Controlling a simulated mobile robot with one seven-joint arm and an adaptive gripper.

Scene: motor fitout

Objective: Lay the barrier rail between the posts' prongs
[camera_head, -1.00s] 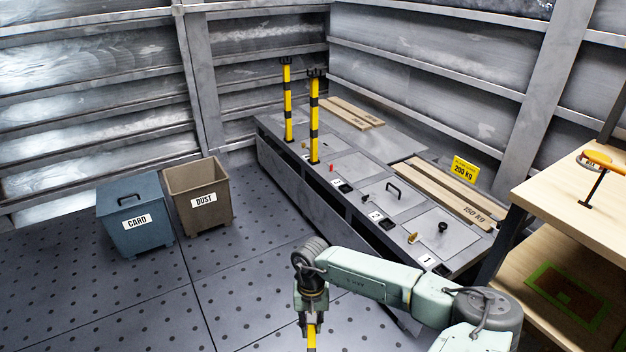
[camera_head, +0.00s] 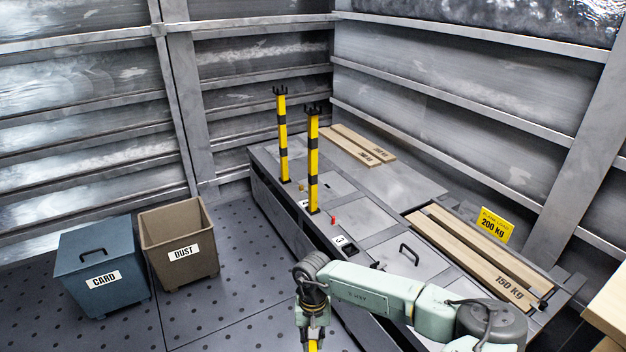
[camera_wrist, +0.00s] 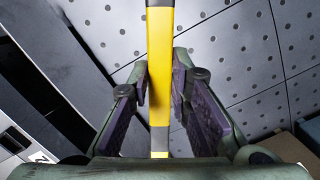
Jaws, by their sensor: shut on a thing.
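Two yellow and black posts stand upright on the grey bench, a nearer post (camera_head: 313,165) and a farther post (camera_head: 282,140). Each has dark prongs at its top, the nearer prongs (camera_head: 313,109) and the farther prongs (camera_head: 280,90). My gripper (camera_wrist: 160,100) is shut on the yellow and grey barrier rail (camera_wrist: 160,60), which runs up the wrist view between the fingers. In the head view my gripper (camera_head: 313,325) is low at the bottom, in front of the bench. Only a short yellow piece of the rail (camera_head: 313,345) shows there; the rest is out of frame.
The grey bench (camera_head: 375,217) carries handles, small knobs and planks (camera_head: 480,255) beside a yellow 200 kg sign (camera_head: 494,225). A blue CARD bin (camera_head: 100,262) and a brown DUST bin (camera_head: 180,235) stand left on open perforated floor. A wooden table edge (camera_head: 610,305) is at right.

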